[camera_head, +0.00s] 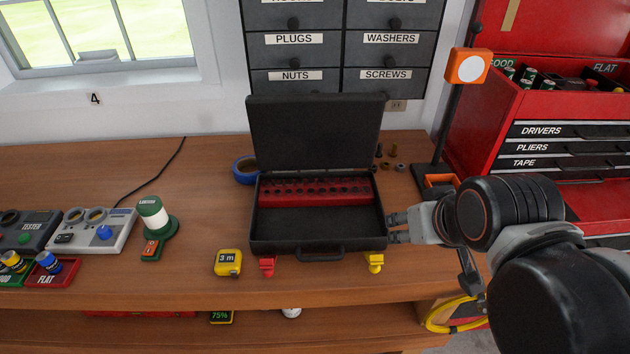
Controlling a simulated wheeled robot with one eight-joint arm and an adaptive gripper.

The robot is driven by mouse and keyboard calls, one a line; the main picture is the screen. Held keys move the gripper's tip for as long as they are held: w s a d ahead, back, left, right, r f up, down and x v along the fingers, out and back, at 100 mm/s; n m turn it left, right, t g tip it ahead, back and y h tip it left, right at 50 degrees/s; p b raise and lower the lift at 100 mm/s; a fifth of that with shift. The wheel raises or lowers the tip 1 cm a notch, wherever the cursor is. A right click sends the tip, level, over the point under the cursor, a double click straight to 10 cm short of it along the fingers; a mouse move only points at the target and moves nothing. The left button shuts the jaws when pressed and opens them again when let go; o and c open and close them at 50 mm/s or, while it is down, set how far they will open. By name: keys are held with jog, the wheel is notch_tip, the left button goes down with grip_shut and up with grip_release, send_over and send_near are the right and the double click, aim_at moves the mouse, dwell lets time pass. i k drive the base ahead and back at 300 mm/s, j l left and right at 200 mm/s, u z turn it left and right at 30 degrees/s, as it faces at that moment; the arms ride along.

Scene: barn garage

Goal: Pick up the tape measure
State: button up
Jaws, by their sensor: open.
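The tape measure (228,262) is a small yellow block with a dark face marked "3 m". It sits on the wooden workbench near the front edge, left of the open black case. My gripper (391,228) is at the right side of the case, pointing left, with its two fingers apart and nothing visible between them. The gripper is well to the right of the tape measure, with the case between them. I cannot tell whether the fingers touch the case.
The black case (283,223) stands open with a red socket rack (300,191) inside.

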aim_at(227, 262)
jog(key=u, duration=1.3)
jog(key=j+z, duration=0.1)
jog(key=z, duration=0.3)
jog(key=j+z, duration=0.1)
jog(key=z, duration=0.25)
jog(key=j+z, duration=0.1)
jog(key=z, duration=0.3)
jog(key=k+j+z, duration=0.25)
jog(key=j, duration=0.15)
jog(key=k+j+z, duration=0.25)
jog(key=j, duration=0.15)
jog(key=k+j+z, duration=0.2)
jog(key=j, duration=0.15)
jog(key=k+j, duration=0.25)
jog(key=j+z, duration=0.05)
jog(key=j, duration=0.05)
